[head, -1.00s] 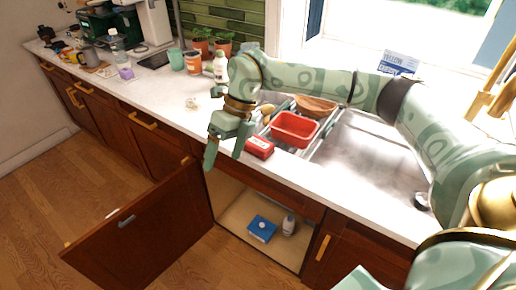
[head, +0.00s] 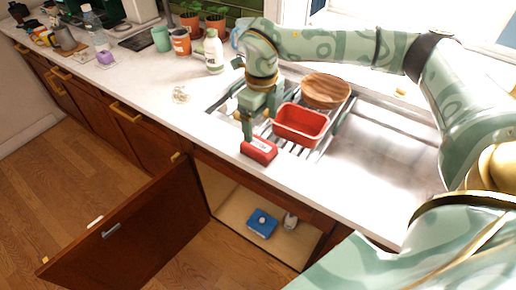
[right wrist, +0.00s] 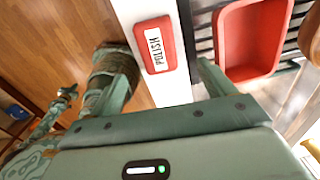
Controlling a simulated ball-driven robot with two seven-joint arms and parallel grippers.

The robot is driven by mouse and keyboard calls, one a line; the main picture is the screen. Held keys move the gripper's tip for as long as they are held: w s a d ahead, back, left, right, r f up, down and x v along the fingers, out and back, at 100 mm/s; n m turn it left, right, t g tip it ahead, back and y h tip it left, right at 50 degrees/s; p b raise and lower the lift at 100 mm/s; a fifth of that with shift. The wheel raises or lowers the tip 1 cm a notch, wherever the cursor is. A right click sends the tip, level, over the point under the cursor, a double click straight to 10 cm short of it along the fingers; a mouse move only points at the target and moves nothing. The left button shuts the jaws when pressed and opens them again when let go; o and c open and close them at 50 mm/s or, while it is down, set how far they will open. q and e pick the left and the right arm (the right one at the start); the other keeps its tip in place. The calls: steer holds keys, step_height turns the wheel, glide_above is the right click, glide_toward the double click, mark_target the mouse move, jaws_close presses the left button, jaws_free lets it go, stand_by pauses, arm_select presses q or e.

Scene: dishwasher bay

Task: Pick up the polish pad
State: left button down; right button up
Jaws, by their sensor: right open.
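The polish pad (head: 259,149) is a small red block with a white label, lying on the white counter near its front edge. In the right wrist view the pad (right wrist: 153,44) shows its "POLISH" label, ahead of and between the finger lines. My right gripper (head: 258,124) is open and empty, just behind the pad and apart from it in the head view. Its two fingers show at either side in the wrist view (right wrist: 163,84).
A red tub (head: 301,124) and a wooden bowl (head: 326,91) stand on the rack beside the pad. A white bottle (head: 213,52) stands farther back. The cabinet door (head: 130,225) below hangs open, with a blue box (head: 262,223) inside. Counter right of the rack is clear.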

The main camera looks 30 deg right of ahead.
mark_target(259, 144)
step_height(259, 144, down, 3)
steer(key=shift+w+f, duration=0.1)
steer(key=shift+f, duration=0.05)
steer(key=shift+f+b, duration=0.3)
steer(key=shift+f, duration=0.15)
steer(key=f, duration=0.2)
steer(key=f+b, duration=0.1)
steer(key=f, duration=0.2)
steer(key=shift+a, duration=0.2)
steer(key=shift+r, duration=0.15)
steer(key=shift+c, duration=1)
arm_select(q)
steer(key=shift+w+d+f, duration=0.1)
steer(key=shift+f, duration=0.5)
steer(key=shift+w+d+f, duration=0.1)
steer(key=shift+f, duration=0.45)
arm_select(e)
steer(key=c, duration=0.9)
